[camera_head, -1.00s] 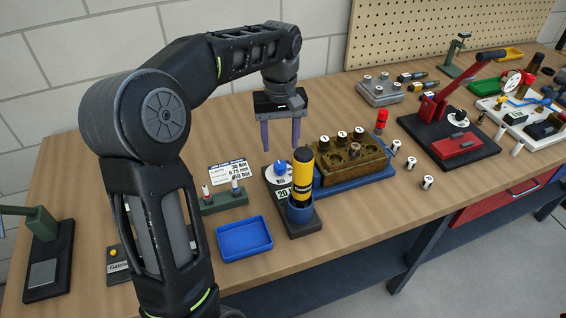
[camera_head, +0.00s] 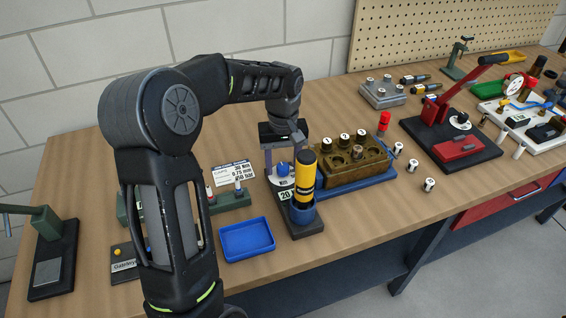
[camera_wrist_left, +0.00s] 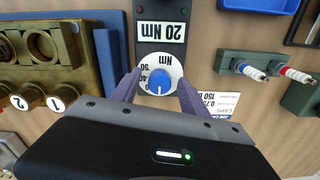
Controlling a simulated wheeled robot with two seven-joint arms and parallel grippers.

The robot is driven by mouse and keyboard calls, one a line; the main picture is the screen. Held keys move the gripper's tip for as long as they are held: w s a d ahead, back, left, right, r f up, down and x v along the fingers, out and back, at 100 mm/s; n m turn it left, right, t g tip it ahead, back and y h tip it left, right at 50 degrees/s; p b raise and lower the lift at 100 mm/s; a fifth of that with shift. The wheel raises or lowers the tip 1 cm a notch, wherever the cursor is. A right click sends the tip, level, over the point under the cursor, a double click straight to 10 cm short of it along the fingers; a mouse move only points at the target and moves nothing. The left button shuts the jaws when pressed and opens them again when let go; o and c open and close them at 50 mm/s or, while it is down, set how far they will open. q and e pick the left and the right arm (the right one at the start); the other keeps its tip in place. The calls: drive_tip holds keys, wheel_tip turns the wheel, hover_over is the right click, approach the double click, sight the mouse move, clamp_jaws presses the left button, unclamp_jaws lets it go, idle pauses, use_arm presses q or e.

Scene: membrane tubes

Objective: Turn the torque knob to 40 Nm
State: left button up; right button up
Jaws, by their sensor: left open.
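The torque knob is blue on a white dial; it shows in the head view (camera_head: 283,169) and in the left wrist view (camera_wrist_left: 160,80). The dial carries printed numbers, with 40 and 50 partly readable upside down in the left wrist view. The display (camera_wrist_left: 158,32) on the dark unit reads 20 Nm. My left gripper (camera_head: 282,170) is open, pointing down, its purple fingers on either side of the dial; it shows in the left wrist view (camera_wrist_left: 157,92). I cannot tell whether the fingers touch the knob. My right gripper is not in view.
A yellow and black driver (camera_head: 305,175) stands in a blue cup beside the dial. A brass block (camera_head: 352,165) with numbered caps is to the right. A blue tray (camera_head: 246,240) lies in front. A job card (camera_head: 233,172) and green rack (camera_head: 220,203) stand left.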

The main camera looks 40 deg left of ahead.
use_arm(q)
drive_tip(key=shift+c, duration=0.4)
clamp_jaws()
